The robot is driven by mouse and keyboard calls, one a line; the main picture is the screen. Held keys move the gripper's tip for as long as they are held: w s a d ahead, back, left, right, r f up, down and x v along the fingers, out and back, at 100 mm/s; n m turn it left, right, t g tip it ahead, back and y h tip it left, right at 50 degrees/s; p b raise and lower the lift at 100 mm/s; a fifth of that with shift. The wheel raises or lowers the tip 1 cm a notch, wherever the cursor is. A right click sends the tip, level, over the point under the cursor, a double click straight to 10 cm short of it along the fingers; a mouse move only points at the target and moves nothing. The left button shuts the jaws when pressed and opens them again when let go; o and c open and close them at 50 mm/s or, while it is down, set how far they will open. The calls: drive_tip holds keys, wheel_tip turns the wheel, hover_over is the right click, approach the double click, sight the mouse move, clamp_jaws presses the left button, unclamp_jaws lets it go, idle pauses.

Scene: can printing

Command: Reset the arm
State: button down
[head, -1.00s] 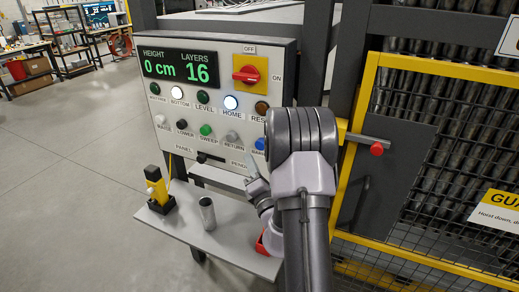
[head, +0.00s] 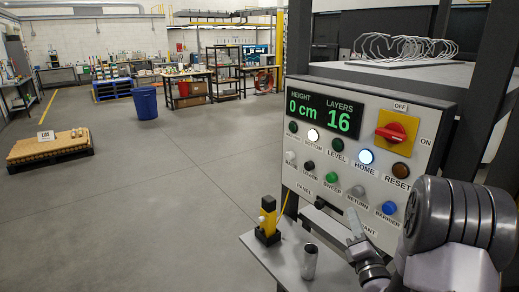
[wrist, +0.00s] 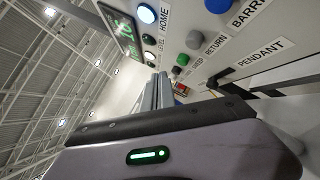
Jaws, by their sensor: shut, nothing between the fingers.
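My arm reaches in from the lower right of the head view. My gripper (head: 354,226) is shut and empty, in front of the lower edge of the control panel (head: 300,175), near the RETURN and PENDANT labels. In the wrist view the closed fingers (wrist: 158,92) point up past the tilted panel (wrist: 225,45). Whether the fingertips touch the panel cannot be told. The panel display (head: 324,112) reads 0 cm height and 16 layers.
A metal can (head: 309,262) and a yellow-black device (head: 267,220) stand on the shelf (head: 275,262) below the panel. A red rotary switch (head: 396,131) is at its upper right. Open floor lies left, with a pallet (head: 50,148) and blue bin (head: 146,103).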

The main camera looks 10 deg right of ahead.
drive_tip(key=a+r+n+g+y+b, duration=0.2)
drive_tip(key=a+r+n+y+b, duration=0.15)
drive_tip(key=a+n+y, duration=1.15)
drive_tip(key=s+a+f+n+g+y+b, duration=0.15)
drive_tip(key=s+a+n+g, duration=0.25)
drive_tip(key=a, duration=0.5)
drive_tip(key=s+a+f+n+g+y+b, duration=0.15)
drive_tip(key=s+a+n+g, duration=0.3)
drive_tip(key=a, duration=0.55)
drive_tip(key=s+a+f+n+g+h+b, duration=0.4)
drive_tip(key=s+f+n+g, duration=0.4)
drive_tip(key=s+n, duration=0.4)
drive_tip(key=s+d+f+n+t+h+b, duration=0.1)
drive_tip(key=s+d+f+n+t+h, duration=0.1)
drive_tip(key=d+n+h, duration=0.1)
drive_tip(key=s+d+f+n+t+h+b, duration=0.2)
drive_tip(key=d+n+h, duration=0.2)
drive_tip(key=d+n, duration=0.2)
drive_tip(key=shift+s+d+h, duration=0.3)
drive_tip(key=shift+s, duration=0.05)
